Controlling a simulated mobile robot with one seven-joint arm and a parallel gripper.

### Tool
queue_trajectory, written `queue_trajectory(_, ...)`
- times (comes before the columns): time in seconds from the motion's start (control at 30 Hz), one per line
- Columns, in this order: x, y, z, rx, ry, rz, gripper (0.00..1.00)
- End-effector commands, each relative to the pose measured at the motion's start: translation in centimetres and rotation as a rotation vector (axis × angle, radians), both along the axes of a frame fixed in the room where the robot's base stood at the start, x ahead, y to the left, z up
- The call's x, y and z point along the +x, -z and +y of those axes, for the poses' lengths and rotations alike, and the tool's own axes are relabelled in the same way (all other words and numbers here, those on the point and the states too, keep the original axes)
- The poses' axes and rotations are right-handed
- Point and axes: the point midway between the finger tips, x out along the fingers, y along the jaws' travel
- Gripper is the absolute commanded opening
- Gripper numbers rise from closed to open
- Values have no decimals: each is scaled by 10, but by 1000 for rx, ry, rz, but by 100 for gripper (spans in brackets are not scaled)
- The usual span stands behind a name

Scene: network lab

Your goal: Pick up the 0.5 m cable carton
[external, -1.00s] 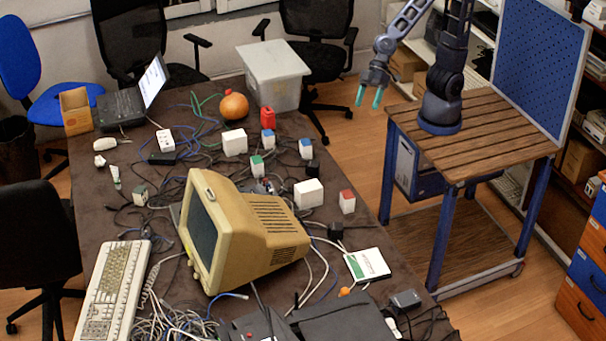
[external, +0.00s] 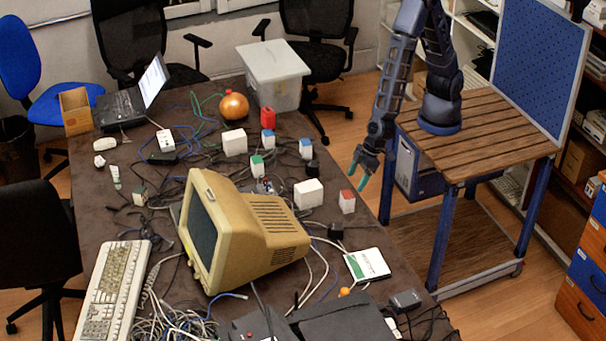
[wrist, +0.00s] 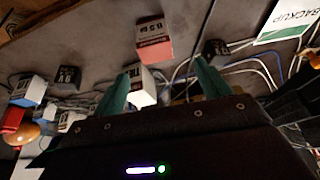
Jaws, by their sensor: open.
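The carton with a red face (wrist: 153,50) shows in the wrist view, above and between my fingertips; its inverted lettering seems to read 0.5 M. In the external view, a small white carton with a red top (external: 347,203) stands near the table's right edge. My gripper (external: 358,174) hangs just above and beyond it, apart from it. In the wrist view my gripper (wrist: 163,80) has its two teal fingers spread, with nothing held. A white carton (wrist: 142,84) shows behind the gap between them.
A larger white carton (external: 308,194) stands just left of the red-topped one. A black block (external: 335,230) and a BACKUP box (external: 367,264) lie nearer the camera. Cables and a beige monitor (external: 238,230) crowd the table (external: 395,255).

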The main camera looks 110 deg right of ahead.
Motion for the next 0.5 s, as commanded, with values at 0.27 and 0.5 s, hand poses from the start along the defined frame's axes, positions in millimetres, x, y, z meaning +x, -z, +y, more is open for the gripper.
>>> queue_trajectory(0.27, -1, 24, 0, -31, 9, 23, 75)
queue_trajectory(0.5, 11, 50, -1, -30, 8, 22, 75)
